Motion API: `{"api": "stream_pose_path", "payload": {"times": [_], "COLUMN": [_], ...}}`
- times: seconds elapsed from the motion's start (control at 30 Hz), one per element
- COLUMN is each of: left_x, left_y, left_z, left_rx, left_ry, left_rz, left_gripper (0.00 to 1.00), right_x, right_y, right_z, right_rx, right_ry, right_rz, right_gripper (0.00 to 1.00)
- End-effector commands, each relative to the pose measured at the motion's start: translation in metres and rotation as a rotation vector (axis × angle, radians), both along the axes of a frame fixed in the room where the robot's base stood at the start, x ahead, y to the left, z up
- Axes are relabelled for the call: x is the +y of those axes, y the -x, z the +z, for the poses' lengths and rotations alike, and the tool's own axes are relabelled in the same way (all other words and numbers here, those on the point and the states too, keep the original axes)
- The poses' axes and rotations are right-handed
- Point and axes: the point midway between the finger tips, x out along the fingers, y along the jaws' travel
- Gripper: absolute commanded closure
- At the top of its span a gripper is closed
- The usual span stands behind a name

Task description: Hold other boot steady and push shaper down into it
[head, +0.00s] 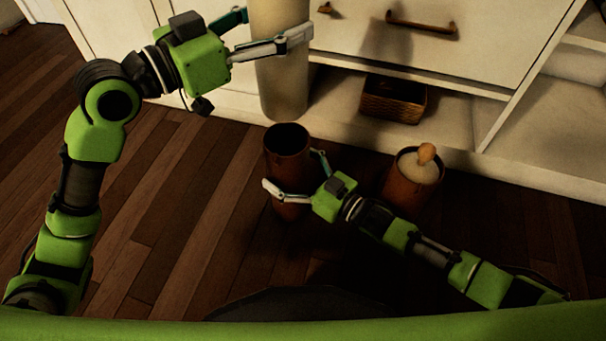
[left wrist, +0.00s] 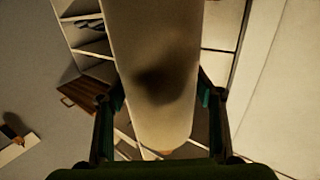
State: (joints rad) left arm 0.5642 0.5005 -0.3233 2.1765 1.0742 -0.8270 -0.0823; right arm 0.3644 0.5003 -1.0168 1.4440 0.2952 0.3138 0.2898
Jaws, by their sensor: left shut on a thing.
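A long cream shaper (head: 280,75) hangs upright above the floor, and my left gripper (head: 278,32) is shut on its upper part. It also fills the middle of the left wrist view (left wrist: 160,70), between the two fingers (left wrist: 165,110). Below it, an open-topped brown boot (head: 287,150) stands on the floor, its dark opening empty as far as I can see. My right gripper (head: 293,174) has its fingers on either side of this boot and appears closed on it; the far finger is partly hidden. The second brown boot (head: 405,193) stands to the right with a cream shaper (head: 418,167) inside, its wooden knob showing.
A white cabinet with brown drawer handles (head: 422,24) stands behind the boots. A wicker basket (head: 393,98) sits in its low open shelf. The wooden floor (head: 180,220) at the left is clear.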

Motion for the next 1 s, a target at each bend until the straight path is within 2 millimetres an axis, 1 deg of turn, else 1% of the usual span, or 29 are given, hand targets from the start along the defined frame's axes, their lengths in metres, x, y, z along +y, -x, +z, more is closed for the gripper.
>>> {"api": "stream_pose_path", "payload": {"times": [0.03,0.13,0.47,0.5,0.57,0.6,0.67,0.7,0.83,1.0], "left_x": [0.0,0.0,0.0,0.0,0.0,0.0,0.0,0.0,0.0,0.0], "left_y": [0.0,0.0,0.0,0.0,0.0,0.0,0.0,0.0,0.0,0.0], "left_z": [0.001,0.001,0.001,0.001,0.001,0.001,0.001,0.001,-0.001,-0.012], "left_rx": [-0.002,-0.002,-0.001,-0.001,-0.001,-0.002,-0.001,-0.001,-0.001,0.001], "left_ry": [0.001,0.001,0.002,0.002,0.002,0.001,0.002,0.002,0.001,0.001], "left_rz": [0.0,0.0,0.0,0.0,0.0,0.0,0.0,0.0,0.0,-0.001], "left_gripper": [0.64,0.64,0.64,0.64,0.64,0.64,0.64,0.64,0.64,0.64], "right_x": [0.004,0.009,0.011,0.011,0.011,0.011,0.011,0.011,0.011,0.011], "right_y": [-0.003,-0.007,-0.008,-0.008,-0.008,-0.008,-0.008,-0.008,-0.008,-0.008], "right_z": [0.0,0.0,0.0,0.0,0.0,0.0,0.0,0.0,0.0,0.0], "right_rx": [0.001,0.001,0.001,0.0,0.0,0.0,0.0,0.0,0.0,0.001], "right_ry": [-0.001,0.001,0.001,0.0,0.0,0.0,0.0,0.0,0.0,-0.001], "right_rz": [0.001,0.001,0.001,0.001,0.001,0.001,0.001,0.001,0.001,0.001], "right_gripper": [0.12,0.12,0.12,0.22,0.38,0.48,0.64,0.7,0.7,0.7]}}
